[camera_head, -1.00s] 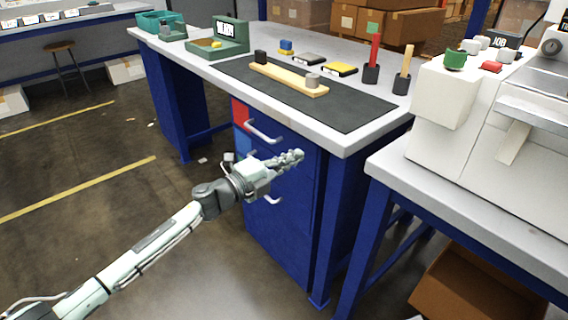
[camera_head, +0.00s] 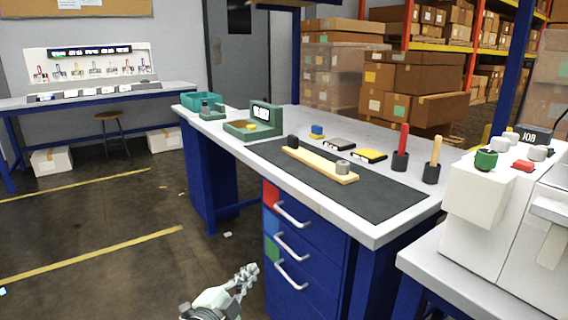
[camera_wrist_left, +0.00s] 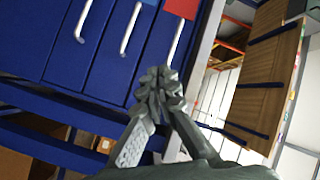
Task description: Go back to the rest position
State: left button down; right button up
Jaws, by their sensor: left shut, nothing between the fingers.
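My left gripper (camera_head: 246,274) is low in the head view, in front of the blue drawer unit (camera_head: 308,262) and below the tabletop level. Its fingers are shut with nothing between them. In the left wrist view the closed fingertips (camera_wrist_left: 160,88) show before the blue drawers (camera_wrist_left: 110,45), apart from the handles as far as I can tell. My right gripper is not in view.
The workbench (camera_head: 372,236) carries a dark mat (camera_head: 385,199), a wooden strip (camera_head: 318,166), two upright tools in dark holders and a green stand (camera_head: 262,120). A white machine (camera_head: 490,215) stands at right. The floor (camera_head: 110,225) at left is open.

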pick_arm(q)
jog(key=s+a+f+n+g+y, duration=0.5)
jog(key=s+a+f+n+y, duration=0.2)
jog(key=s+a+f+n, duration=0.45)
jog(key=s+a+f+n+g, duration=0.1)
jog(key=s+a+f+g, duration=0.1)
jog(key=s, duration=0.5)
jog(key=s+a+f+n+g+y, duration=0.1)
jog(key=s+a+f+g, duration=0.2)
jog(key=s+f, duration=0.2)
jog(key=s+a+f+n+g+p, duration=0.1)
jog(key=s+a+f+g, duration=0.1)
jog(key=s, duration=0.7)
jog(key=shift+a+f, duration=0.25)
jog(key=shift+f, duration=0.5)
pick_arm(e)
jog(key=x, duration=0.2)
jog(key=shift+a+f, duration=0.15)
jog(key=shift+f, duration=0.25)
